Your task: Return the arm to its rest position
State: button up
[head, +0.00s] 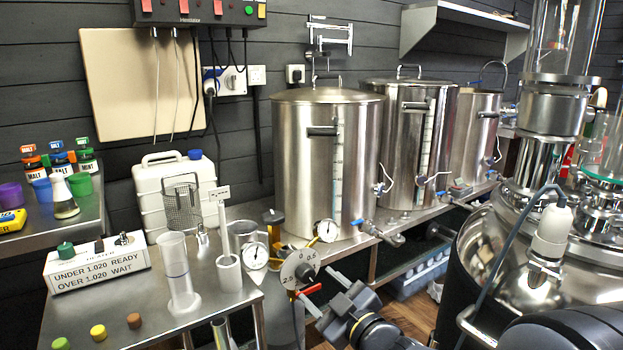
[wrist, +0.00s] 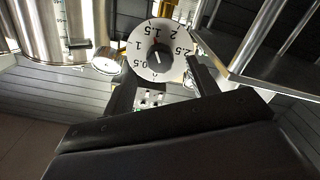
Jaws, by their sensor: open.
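My gripper (head: 326,293) is low in the middle of the head view, in front of the steel side table, with its jaws apart. In the wrist view its two dark fingers (wrist: 164,84) stand to either side with a gap between them. A round grey dial (head: 299,268) with numbers and a dark centre knob is just beyond the fingertips. The dial also shows in the wrist view (wrist: 158,50), ahead of the gap. Nothing is seen held between the fingers. I cannot tell whether a fingertip touches the dial.
A red-handled valve (head: 310,290) is close beside my gripper. Steel kettles (head: 327,150) with gauges and taps stand behind. The side table (head: 200,315) at left holds a cylinder (head: 178,272) and a labelled sign box (head: 97,264). A large steel vessel (head: 520,250) crowds the right.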

aim_at(310, 278)
jog(key=x, duration=0.3)
jog(key=shift+w+a+f, duration=0.1)
jog(key=shift+w+a, duration=0.1)
jog(key=shift+w, duration=0.1)
jog(key=shift+w+a+n+b, duration=0.15)
jog(key=shift+w+n+b, duration=0.15)
jog(key=shift+b, duration=0.2)
jog(key=n+b, duration=0.2)
jog(key=n, duration=0.3)
jog(key=shift+s+n, duration=0.1)
jog(key=shift+n, duration=0.2)
jog(key=n+b, duration=0.2)
jog(key=n, duration=0.4)
jog(key=n+b, duration=0.1)
jog(key=n, duration=0.4)
jog(key=shift+b, duration=0.3)
jog(key=n, duration=0.6)
